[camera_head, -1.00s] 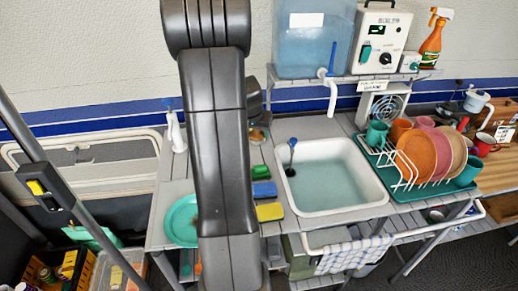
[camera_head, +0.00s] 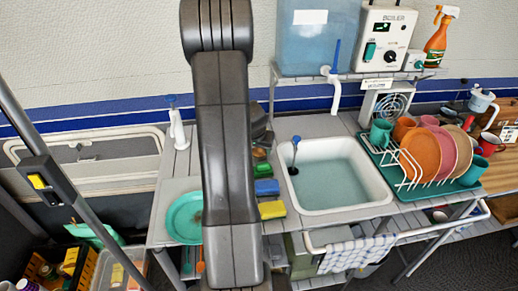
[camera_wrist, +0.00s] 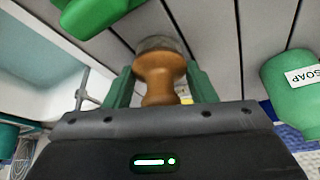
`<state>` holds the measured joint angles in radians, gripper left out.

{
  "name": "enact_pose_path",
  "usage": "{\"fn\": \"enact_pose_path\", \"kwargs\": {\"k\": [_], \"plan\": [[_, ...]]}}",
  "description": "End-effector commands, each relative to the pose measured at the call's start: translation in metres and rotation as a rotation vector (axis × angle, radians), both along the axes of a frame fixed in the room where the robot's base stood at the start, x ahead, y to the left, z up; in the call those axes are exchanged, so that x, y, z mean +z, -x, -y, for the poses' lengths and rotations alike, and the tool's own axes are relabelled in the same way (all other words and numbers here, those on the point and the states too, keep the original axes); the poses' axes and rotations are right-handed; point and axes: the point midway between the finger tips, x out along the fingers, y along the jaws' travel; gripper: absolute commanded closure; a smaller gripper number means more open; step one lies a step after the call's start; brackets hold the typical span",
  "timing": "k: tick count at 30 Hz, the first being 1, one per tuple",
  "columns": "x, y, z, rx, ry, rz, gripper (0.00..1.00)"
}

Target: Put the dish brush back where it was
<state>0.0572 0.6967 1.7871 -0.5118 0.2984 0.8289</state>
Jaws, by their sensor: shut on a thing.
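The dish brush (camera_wrist: 160,72) shows in the wrist view as a round wooden knob with a narrow neck and a greyish part at its far end. My gripper (camera_wrist: 157,86) is shut on it, with a green finger on each side of the wood. Grey slatted counter lies beyond the brush; I cannot tell whether the brush touches it. In the head view my arm hides most of the gripper area, and I cannot make out the brush clearly there.
A green soap bottle (camera_wrist: 292,88) stands right of the brush, and a green block (camera_wrist: 95,12) lies at upper left. In the head view, blue (camera_head: 267,187) and yellow (camera_head: 272,210) sponges lie between my arm and the water-filled sink (camera_head: 333,209). A teal plate (camera_head: 186,217) lies left.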

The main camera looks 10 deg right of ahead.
Motion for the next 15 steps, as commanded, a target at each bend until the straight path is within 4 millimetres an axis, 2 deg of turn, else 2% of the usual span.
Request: {"fn": "enact_pose_path", "kwargs": {"k": [1,4,15], "plan": [[-0.0011,-0.0001,-0.0002,0.0,0.0,0.0,0.45],[-0.0004,-0.0001,-0.0002,0.0,0.0,0.0,0.28],[0.0032,0.0,-0.0001,0.0,0.0,0.0,0.28]]}}
